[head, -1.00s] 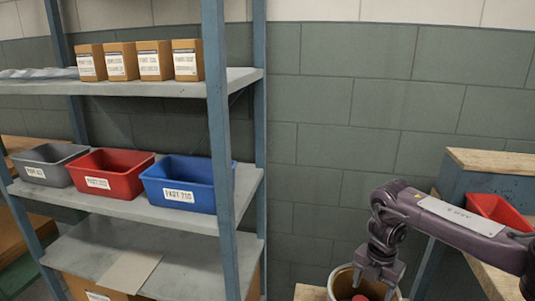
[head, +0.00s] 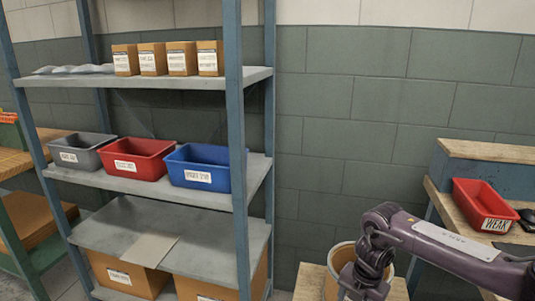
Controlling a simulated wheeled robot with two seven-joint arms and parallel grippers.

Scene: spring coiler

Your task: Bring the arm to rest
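My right arm (head: 440,238) comes in from the right edge in the head view. The bin's inside is mostly hidden by the arm. My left arm and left gripper are not in view.
A shelf rack (head: 240,150) on the left holds a grey bin (head: 80,152), a red bin (head: 138,160), a blue bin (head: 198,170) and several cartons. A wooden bench (head: 450,205) at right carries a red bin labelled WEAK (head: 484,208). Plain wall stands between.

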